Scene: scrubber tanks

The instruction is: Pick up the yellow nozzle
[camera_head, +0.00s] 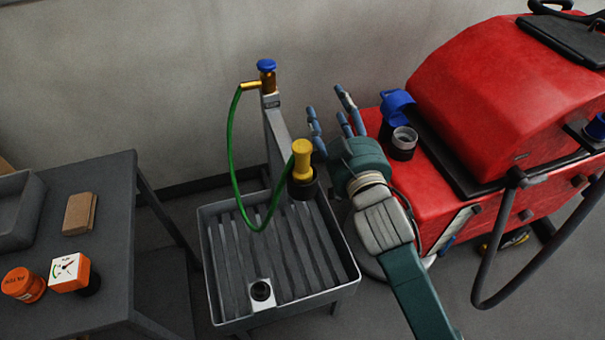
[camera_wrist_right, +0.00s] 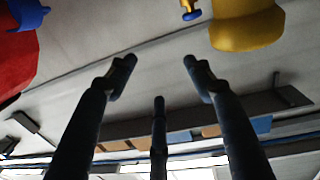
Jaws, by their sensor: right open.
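The yellow nozzle (camera_head: 302,158) stands upright in a black holder (camera_head: 303,190) above the grated sink, with a green hose (camera_head: 232,150) joined to it. In the right wrist view the nozzle (camera_wrist_right: 240,28) shows large at the top right, cut off by the edge. My right gripper (camera_head: 328,106) is open and empty, just right of the nozzle in the head view. Its fingers point up the picture, apart from the nozzle. The right wrist view shows its three spread fingers (camera_wrist_right: 159,75) with nothing between them. My left gripper is not in view.
A tap with a blue knob (camera_head: 267,66) tops the grey post behind the sink (camera_head: 353,275). A red scrubber machine (camera_head: 500,90) with an open black filler neck (camera_head: 403,142) and blue cap (camera_head: 396,104) stands right. A dark table (camera_head: 115,220) stands left.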

